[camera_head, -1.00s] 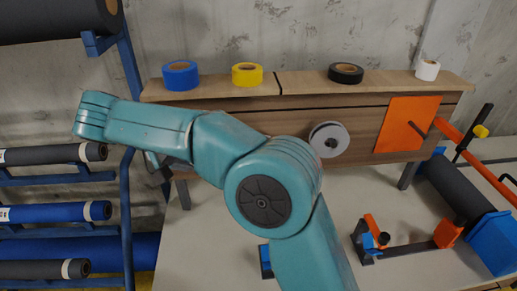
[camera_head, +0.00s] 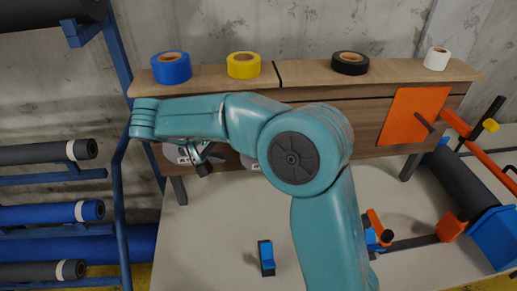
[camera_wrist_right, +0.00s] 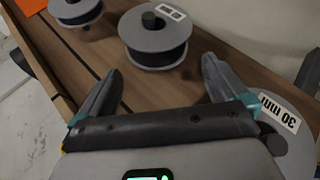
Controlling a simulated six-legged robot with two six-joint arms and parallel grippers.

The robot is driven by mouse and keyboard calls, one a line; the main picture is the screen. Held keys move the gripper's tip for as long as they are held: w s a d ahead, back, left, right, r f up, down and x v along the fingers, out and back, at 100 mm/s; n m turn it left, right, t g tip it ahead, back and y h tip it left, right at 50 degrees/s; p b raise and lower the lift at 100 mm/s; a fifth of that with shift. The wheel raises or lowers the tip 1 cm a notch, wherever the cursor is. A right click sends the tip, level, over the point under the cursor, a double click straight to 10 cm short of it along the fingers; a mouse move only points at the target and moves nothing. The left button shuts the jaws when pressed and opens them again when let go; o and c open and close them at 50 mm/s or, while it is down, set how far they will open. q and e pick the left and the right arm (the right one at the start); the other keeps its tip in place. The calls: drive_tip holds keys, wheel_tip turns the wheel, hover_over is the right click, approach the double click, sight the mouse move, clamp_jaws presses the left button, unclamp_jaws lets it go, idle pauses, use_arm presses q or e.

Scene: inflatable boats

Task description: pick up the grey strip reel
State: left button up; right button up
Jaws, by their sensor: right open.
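Grey strip reels sit on pegs on the wooden board. In the right wrist view one grey reel (camera_wrist_right: 136,36) with a dark core and white label lies just beyond my fingertips, roughly between them. Another grey reel (camera_wrist_right: 297,150), labelled "30 mm", is beside my gripper at lower right, and a third (camera_wrist_right: 72,11) is at the top left. My right gripper (camera_wrist_right: 163,78) is open and empty. In the head view it (camera_head: 205,163) is mostly hidden by my arm, near a partly covered reel (camera_head: 176,156). The left gripper is not in view.
Blue (camera_head: 171,70), yellow (camera_head: 243,67), black (camera_head: 350,64) and white (camera_head: 436,60) tape rolls stand on the shelf above. An orange sheet (camera_head: 408,112) hangs at the right. A blue roll rack (camera_head: 123,200) stands left.

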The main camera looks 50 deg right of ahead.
drive_tip(key=p+x, duration=0.1)
drive_tip(key=x, duration=0.2)
drive_tip(key=p+x, duration=0.1)
drive_tip(key=x, duration=0.2)
drive_tip(key=shift+s, duration=0.2)
drive_tip(key=shift+s+d, duration=0.2)
drive_tip(key=shift+s, duration=0.1)
drive_tip(key=shift+w+f, duration=0.1)
drive_tip(key=shift+w, duration=0.1)
drive_tip(key=c, duration=0.9)
drive_tip(key=shift+s, duration=0.1)
drive_tip(key=shift+c, duration=0.2)
